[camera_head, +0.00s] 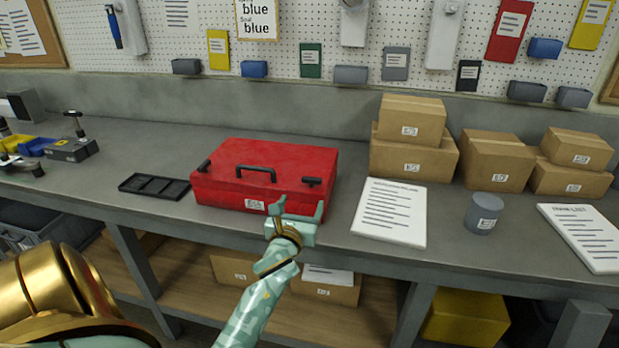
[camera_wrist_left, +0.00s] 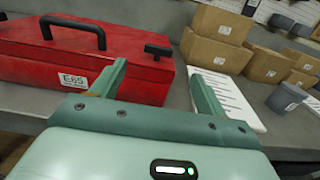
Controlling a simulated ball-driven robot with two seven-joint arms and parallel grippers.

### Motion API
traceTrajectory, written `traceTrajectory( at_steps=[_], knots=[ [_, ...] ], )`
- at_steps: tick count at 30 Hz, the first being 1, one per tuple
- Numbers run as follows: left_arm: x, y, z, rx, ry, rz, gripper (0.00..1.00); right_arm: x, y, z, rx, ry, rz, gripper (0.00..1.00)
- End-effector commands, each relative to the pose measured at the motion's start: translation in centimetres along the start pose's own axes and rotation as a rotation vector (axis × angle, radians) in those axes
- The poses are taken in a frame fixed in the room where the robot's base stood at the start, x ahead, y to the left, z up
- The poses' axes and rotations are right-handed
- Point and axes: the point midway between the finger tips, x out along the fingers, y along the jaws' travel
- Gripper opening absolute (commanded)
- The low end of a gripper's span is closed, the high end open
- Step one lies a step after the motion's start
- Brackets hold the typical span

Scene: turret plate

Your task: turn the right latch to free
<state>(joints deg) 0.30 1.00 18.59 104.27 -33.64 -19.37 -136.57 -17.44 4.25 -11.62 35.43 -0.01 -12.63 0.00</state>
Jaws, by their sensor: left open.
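A red case (camera_head: 265,172) with a black carry handle (camera_head: 255,172) sits on the grey workbench. It has two black latches, the left latch (camera_head: 204,165) and the right latch (camera_head: 312,181). The right latch lies crosswise near the case's front right edge; it also shows in the left wrist view (camera_wrist_left: 158,50). My left gripper (camera_head: 299,208) is open and empty, in front of the case's front right corner, below and short of the right latch. In the left wrist view its fingers (camera_wrist_left: 160,88) stand apart with the case's corner between and beyond them. My right gripper is not in view.
A printed sheet (camera_head: 390,212) and a grey cylinder (camera_head: 483,213) lie to the right of the case. Stacked cardboard boxes (camera_head: 413,150) stand behind them. A black tray (camera_head: 154,187) lies to the left. The bench's front edge (camera_head: 330,248) runs below my gripper.

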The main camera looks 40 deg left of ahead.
Motion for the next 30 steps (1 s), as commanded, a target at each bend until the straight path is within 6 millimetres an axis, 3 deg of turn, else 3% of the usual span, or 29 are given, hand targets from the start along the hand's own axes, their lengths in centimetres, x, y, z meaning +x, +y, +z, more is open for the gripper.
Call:
traceTrajectory(
  at_steps=[9, 15, 21, 29, 30],
  knots=[
    [8.2, -0.1, -0.2, -0.004, 0.001, -0.001, 0.75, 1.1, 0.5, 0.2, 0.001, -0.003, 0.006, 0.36],
    [11.7, -0.1, -0.3, -0.005, 0.003, -0.002, 0.75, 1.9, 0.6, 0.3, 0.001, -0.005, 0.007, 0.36],
    [13.1, -0.1, -0.1, -0.004, 0.002, -0.002, 0.75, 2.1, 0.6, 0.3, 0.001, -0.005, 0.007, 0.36],
    [13.2, -0.1, -0.1, -0.004, 0.003, -0.003, 0.75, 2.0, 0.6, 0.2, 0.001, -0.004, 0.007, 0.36],
    [13.2, -0.1, -0.1, -0.004, 0.003, -0.003, 0.63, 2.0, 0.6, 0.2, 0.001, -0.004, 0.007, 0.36]
  ],
)
